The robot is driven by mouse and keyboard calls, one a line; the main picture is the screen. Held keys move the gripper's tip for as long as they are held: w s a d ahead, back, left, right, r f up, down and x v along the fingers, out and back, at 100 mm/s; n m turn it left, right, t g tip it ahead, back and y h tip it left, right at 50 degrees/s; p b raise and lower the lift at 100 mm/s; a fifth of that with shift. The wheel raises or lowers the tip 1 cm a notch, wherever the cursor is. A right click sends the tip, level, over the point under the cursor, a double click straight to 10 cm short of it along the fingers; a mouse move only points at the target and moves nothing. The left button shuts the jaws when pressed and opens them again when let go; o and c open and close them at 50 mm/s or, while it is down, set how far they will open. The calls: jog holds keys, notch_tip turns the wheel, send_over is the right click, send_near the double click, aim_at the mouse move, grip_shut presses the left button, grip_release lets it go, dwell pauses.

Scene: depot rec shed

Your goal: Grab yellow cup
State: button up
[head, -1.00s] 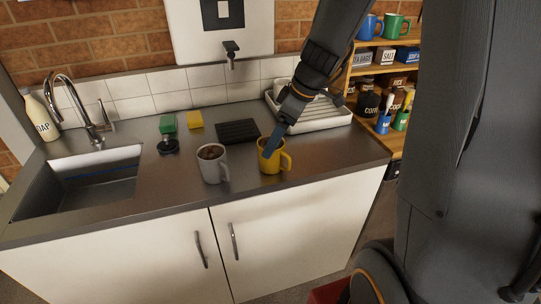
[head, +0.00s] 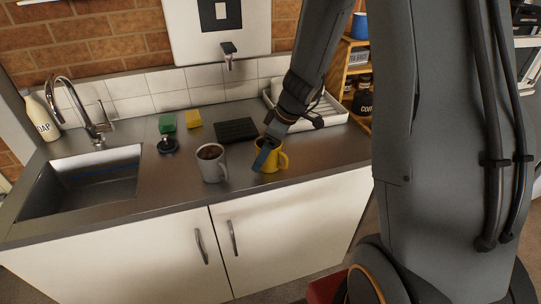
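The yellow cup (head: 272,163) stands upright on the metal counter, with its handle to the right. My gripper (head: 264,154) reaches down from above at the cup. A blue-grey finger overlaps the cup's left side and hides part of its rim and wall. I cannot tell whether the finger touches the cup or is in front of it. The other finger is not clearly seen, so the opening between the fingers cannot be judged.
A white mug (head: 211,163) with dark contents stands just left of the yellow cup. A black ribbed mat (head: 236,130) lies behind, and a white dish rack (head: 325,112) stands behind right. The sink (head: 85,182) is at the left. Counter in front is clear.

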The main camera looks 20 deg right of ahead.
jog(key=c, duration=1.2)
jog(key=shift+c, duration=1)
jog(key=shift+r, duration=0.1)
